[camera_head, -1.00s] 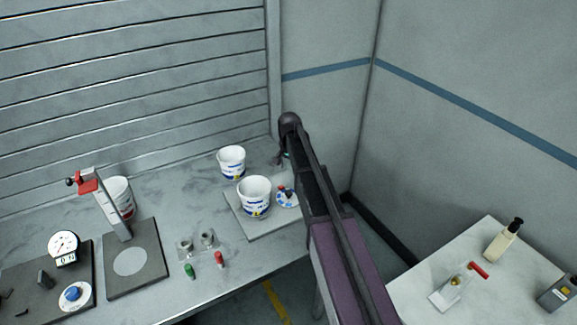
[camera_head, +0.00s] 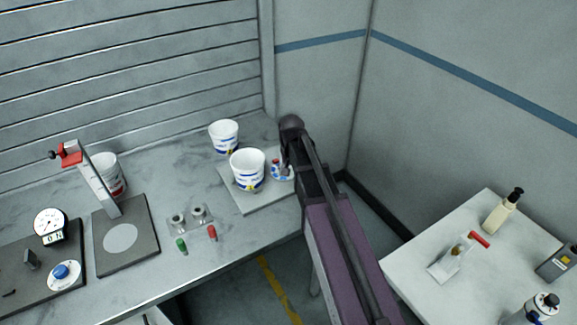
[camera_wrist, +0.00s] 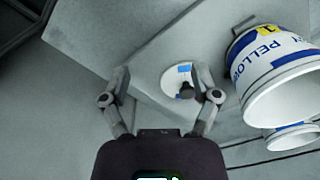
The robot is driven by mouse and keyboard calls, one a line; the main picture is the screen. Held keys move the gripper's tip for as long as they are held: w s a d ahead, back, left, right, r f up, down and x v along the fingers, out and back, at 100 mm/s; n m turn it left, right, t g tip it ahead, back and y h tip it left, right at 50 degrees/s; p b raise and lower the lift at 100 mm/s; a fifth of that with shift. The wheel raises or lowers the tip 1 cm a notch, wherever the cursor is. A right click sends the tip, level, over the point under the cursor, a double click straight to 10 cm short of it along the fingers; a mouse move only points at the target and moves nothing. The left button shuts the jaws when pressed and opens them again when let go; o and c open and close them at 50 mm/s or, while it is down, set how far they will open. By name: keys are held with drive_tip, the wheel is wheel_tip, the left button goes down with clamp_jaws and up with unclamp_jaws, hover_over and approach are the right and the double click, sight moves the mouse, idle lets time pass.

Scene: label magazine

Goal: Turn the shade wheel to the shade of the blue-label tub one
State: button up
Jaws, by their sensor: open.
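The shade wheel (camera_head: 279,175) is a small white disc with coloured patches on the pale board, partly hidden by my arm in the head view. In the wrist view the wheel (camera_wrist: 172,82) shows a blue patch and a dark knob (camera_wrist: 187,91). My gripper (camera_wrist: 160,76) is open, its fingers either side of the wheel in that view, with the knob close to the right finger. I cannot tell whether they touch. The tub (camera_head: 247,172) with blue markings stands on the board beside the wheel; its label shows a yellow "1" patch in the wrist view (camera_wrist: 262,55).
A second blue-marked tub (camera_head: 224,138) stands behind. A red-marked tub (camera_head: 107,176) is behind the red-headed stand (camera_head: 92,180). Small red (camera_head: 212,233) and green (camera_head: 182,245) pieces lie near the front edge. A side table (camera_head: 425,266) is at right.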

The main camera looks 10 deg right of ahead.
drive_tip(key=s+f+n+b, duration=0.2)
drive_tip(key=s+f+b, duration=0.1)
drive_tip(key=s, duration=0.5)
drive_tip(key=s+f+n+b, duration=0.2)
drive_tip(key=s+f+b, duration=0.1)
drive_tip(key=s, duration=0.6)
drive_tip(key=shift+s+f+b, duration=0.3)
drive_tip(key=shift+f+b, duration=0.1)
drive_tip(key=shift+f, duration=0.25)
